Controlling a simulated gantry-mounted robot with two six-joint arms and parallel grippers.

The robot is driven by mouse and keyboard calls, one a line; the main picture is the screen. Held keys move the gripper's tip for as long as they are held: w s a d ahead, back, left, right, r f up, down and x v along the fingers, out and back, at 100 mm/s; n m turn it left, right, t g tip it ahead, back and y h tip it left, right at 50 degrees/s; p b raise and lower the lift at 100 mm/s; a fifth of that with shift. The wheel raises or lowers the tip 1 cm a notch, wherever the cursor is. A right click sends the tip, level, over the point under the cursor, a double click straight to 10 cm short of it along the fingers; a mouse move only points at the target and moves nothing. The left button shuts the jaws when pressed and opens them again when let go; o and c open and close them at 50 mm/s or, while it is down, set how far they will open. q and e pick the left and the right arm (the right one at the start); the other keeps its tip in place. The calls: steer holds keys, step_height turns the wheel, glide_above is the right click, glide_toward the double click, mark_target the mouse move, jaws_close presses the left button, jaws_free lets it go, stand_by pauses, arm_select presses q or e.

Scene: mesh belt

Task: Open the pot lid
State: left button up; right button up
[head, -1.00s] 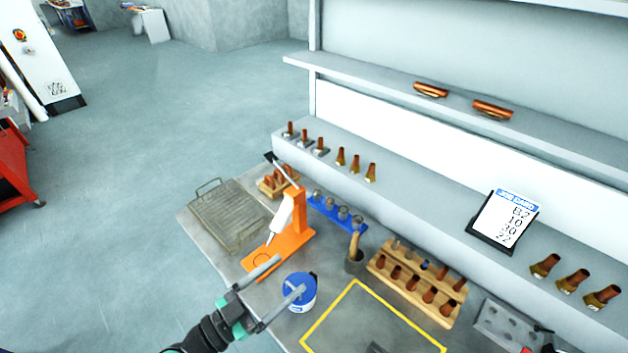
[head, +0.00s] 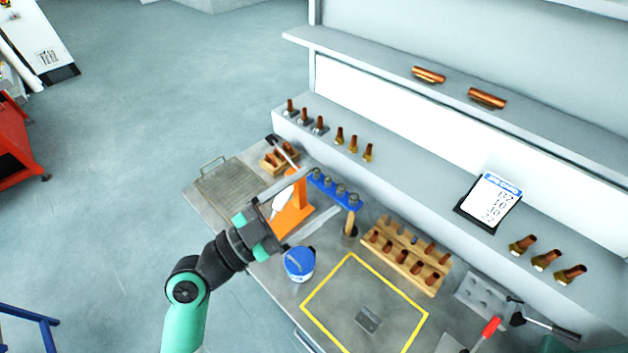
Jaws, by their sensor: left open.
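A small white pot (head: 298,278) with a blue lid (head: 299,259) stands upright on the grey bench near its front edge. The lid sits on top of the pot. My left gripper (head: 325,190) is open and empty, its two long fingers spread apart and pointing up and right. It is above and behind the pot in the picture, in front of the orange stand, which it partly hides. The lid is outside the fingers. My right gripper is not seen.
Behind the pot are an orange stand (head: 292,218), a blue rack (head: 334,190) and a wooden rack (head: 405,255) of copper nozzles. A mesh tray (head: 233,189) lies at the left. The yellow-outlined area (head: 340,290) is mostly clear.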

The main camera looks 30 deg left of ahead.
arm_select(q)
steer(key=shift+w+d+r, duration=0.1)
steer(key=shift+d+r, duration=0.05)
steer(key=shift+r, duration=0.45)
